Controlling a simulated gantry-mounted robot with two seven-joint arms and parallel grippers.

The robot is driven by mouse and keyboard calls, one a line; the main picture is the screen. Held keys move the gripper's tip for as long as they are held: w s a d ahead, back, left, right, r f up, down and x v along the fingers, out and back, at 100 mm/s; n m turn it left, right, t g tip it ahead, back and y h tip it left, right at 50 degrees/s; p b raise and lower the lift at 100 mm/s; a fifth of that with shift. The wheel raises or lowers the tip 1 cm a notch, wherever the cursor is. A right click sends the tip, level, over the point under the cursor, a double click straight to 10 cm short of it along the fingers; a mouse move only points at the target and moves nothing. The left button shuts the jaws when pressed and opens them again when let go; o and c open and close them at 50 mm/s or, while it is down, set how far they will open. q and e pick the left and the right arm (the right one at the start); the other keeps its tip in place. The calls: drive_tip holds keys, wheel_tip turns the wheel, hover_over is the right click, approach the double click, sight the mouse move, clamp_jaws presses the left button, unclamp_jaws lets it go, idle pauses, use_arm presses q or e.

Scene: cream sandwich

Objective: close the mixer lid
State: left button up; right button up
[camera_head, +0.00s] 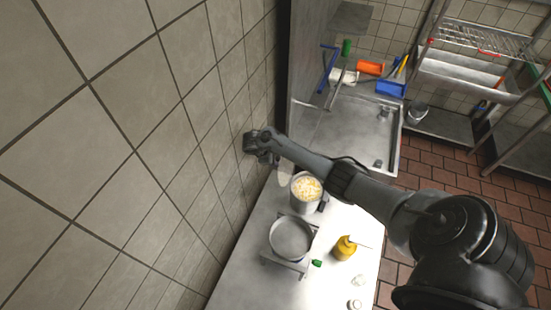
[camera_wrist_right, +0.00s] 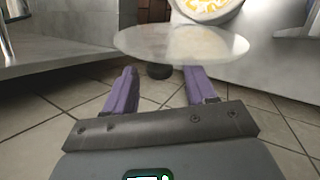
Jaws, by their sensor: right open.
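The mixer (camera_head: 304,206) stands on the steel counter near the tiled wall. Its metal bowl holds pale yellow and white pieces, which also show in the wrist view as the mixer contents (camera_wrist_right: 205,8). The translucent round lid (camera_wrist_right: 180,42) is off the bowl opening, standing beside it; in the head view the lid (camera_head: 285,174) shows faintly on the wall side. My right gripper (camera_head: 262,148) is above and beyond the bowl, near the wall. In the wrist view my right gripper (camera_wrist_right: 160,76) has its purple fingers apart and empty, with the lid just ahead. My left gripper is not in view.
A pot (camera_head: 290,238) sits on a flat stand in front of the mixer. A yellow bottle (camera_head: 344,247) and a small green item (camera_head: 317,263) are right of it. The tiled wall (camera_head: 190,130) closes off the left. A sink (camera_head: 360,128) lies behind.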

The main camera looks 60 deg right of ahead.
clamp_jaws()
idle(0.3)
